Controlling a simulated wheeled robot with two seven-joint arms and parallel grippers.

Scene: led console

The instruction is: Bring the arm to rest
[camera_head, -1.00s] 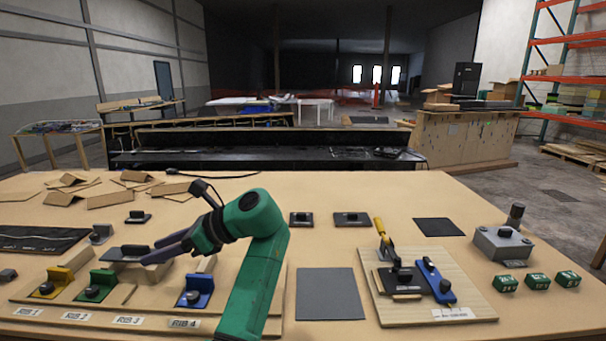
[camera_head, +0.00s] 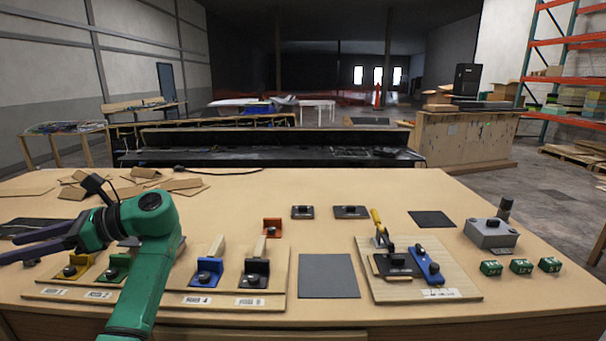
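My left arm, green with dark joints, rises from the bottom left. Its gripper (camera_head: 10,246) points left over the left end of the table, with its tips near the picture's edge. Its two dark purple fingers stand apart, and I see nothing held between them. The arm partly hides the rib board (camera_head: 222,300) below it. My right gripper is not in view.
The board carries yellow (camera_head: 76,268), green (camera_head: 113,268), blue (camera_head: 206,272) and black (camera_head: 257,272) fixtures. An orange bracket (camera_head: 272,228) stands behind. A grey mat (camera_head: 328,276) lies mid-table. A wooden panel (camera_head: 450,280), a grey box (camera_head: 490,234) and green blocks (camera_head: 521,266) are right.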

